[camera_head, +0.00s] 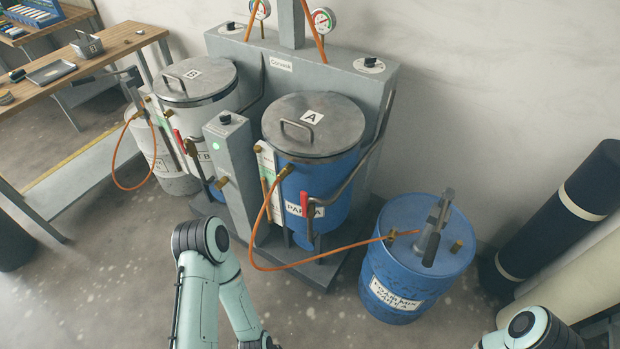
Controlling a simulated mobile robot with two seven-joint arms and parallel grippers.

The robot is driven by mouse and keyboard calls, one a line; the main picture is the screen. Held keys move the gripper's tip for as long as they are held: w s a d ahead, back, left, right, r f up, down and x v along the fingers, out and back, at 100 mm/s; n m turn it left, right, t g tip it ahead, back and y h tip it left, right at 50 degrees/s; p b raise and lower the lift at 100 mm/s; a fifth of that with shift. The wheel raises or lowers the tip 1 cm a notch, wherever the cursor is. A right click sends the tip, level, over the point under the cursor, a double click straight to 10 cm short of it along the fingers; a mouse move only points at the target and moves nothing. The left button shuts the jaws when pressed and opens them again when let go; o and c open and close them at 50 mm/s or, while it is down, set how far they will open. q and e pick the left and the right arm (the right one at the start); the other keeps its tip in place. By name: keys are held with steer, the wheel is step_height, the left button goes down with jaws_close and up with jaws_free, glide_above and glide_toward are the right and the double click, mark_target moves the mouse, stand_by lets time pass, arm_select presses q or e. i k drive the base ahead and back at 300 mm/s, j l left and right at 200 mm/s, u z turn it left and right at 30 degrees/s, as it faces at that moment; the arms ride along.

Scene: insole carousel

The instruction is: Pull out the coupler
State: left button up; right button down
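A grey metal coupler (435,228) with a lever-like upper part stands upright in the top of the blue drum (394,284) at the right. An orange hose (330,255) runs from the blue tank A to it, with a brass fitting near the drum's rim. How deep the coupler sits in the drum is hidden. My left arm shows at the bottom centre and my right arm at the bottom right. Both grippers are out of the picture, and neither arm touches the coupler.
Tank A (325,165) and tank B (195,85) stand on a grey machine behind the drum. Dark and cream rolls (560,210) stand close on the drum's right. A wooden workbench (90,60) is at the upper left. The floor in front of the drum is clear.

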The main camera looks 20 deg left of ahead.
mark_target(283, 173)
steer(key=i+j+u, duration=0.1)
steer(key=j+u, duration=0.15)
steer(key=i+j+u, duration=0.1)
steer(key=u, duration=0.15)
steer(key=i+j+u, duration=0.25)
steer(key=i+l, duration=0.05)
